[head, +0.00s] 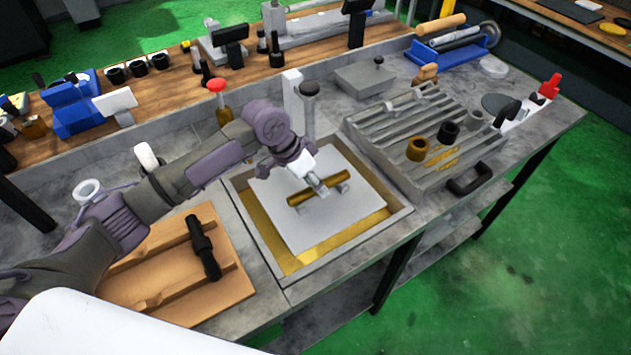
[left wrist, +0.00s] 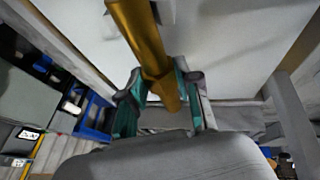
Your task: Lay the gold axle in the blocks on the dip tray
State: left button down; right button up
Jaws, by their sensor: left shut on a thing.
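The gold axle (head: 318,188) lies level over the middle of the dip tray (head: 288,235), a framed tray with a pale plate and gold liquid. Small grey blocks (head: 342,187) show at the axle's ends. I cannot tell if the axle touches them. My left gripper (head: 321,186) comes down from above and is shut on the axle near its middle. In the left wrist view the axle (left wrist: 145,40) runs between the teal fingers (left wrist: 163,92). My right gripper is not in view.
A ridged grey rack (head: 385,138) with gold and black rings stands right of the tray. A wooden board (head: 225,285) with a black shaft (head: 203,247) lies to the left. A grey post (head: 309,110) and a red-topped tool (head: 217,88) stand behind the tray.

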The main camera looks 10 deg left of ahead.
pick_arm(q)
jog(key=shift+r, duration=0.1)
jog(key=c, duration=0.8)
grip_release()
jog(key=shift+o, duration=0.4)
jog(key=shift+s, duration=0.1)
jog(key=v, duration=1.2)
jog(key=shift+d, duration=0.1)
